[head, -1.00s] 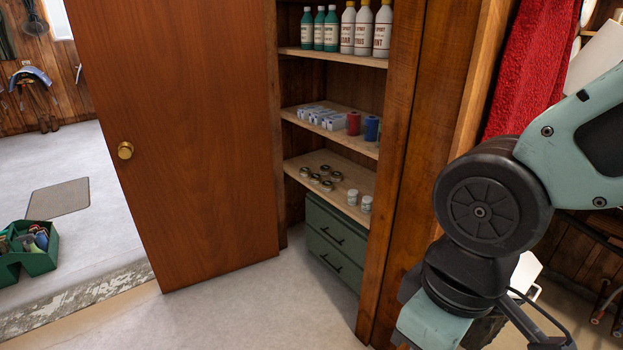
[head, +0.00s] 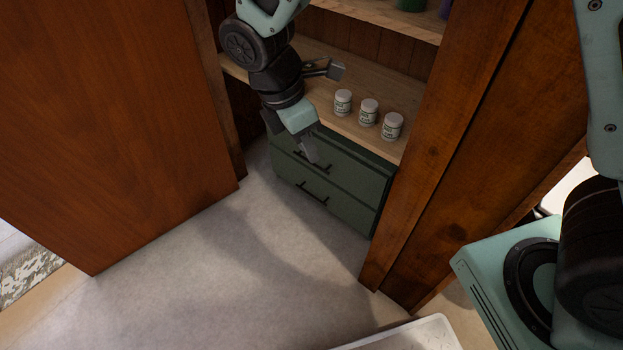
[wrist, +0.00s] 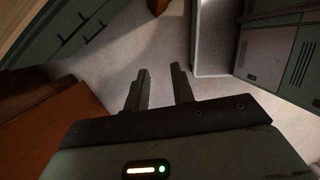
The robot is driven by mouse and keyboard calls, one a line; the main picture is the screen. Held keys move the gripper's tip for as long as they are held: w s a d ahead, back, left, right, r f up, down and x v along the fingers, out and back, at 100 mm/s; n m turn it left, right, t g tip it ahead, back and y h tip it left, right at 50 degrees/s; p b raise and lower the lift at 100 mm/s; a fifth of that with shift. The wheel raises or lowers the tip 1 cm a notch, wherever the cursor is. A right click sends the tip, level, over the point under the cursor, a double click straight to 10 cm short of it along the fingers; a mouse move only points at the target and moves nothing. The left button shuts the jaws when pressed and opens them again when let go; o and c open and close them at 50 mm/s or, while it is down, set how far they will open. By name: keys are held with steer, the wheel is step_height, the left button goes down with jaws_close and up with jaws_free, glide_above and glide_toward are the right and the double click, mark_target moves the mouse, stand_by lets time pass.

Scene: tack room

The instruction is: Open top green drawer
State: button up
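The green drawer cabinet (head: 357,205) stands on the floor under the lowest shelf, with two drawers and dark bar handles. The top green drawer (head: 350,172) looks shut; my gripper partly covers its front. The lower drawer (head: 345,208) is also shut. My gripper (head: 310,150) hangs in front of the top drawer near its handle; I cannot tell whether they touch. In the wrist view, the gripper (wrist: 162,78) is open with nothing between its fingers, and the cabinet front (wrist: 55,40) with its handles lies at the upper left, apart from the fingers.
White-lidded jars (head: 368,110) stand on the shelf (head: 335,98) above the cabinet. A brown wooden door (head: 100,120) is at the left and a wooden post (head: 440,150) at the right. The floor (head: 230,270) before the cabinet is clear.

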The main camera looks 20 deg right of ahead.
steer(key=w+a+f+n+t+h+b, duration=0.1)
steer(key=w+f+n+t+h+b, duration=0.2)
steer(key=w+f+n+b, duration=0.75)
steer(key=w+a+f+n+t+h+b, duration=0.3)
steer(key=f+b, duration=0.4)
steer(key=f, duration=0.8)
steer(key=w+f+n+t+h+b, duration=0.35)
steer(key=w+f+n+b, duration=0.5)
steer(key=f, duration=0.45)
steer(key=shift+h, duration=0.25)
steer(key=b+x, duration=0.4)
steer(key=x, duration=0.4)
steer(key=b+x, duration=0.5)
steer(key=x, duration=0.4)
steer(key=shift+w+r, duration=0.1)
steer(key=shift+r, duration=0.15)
jaws_close()
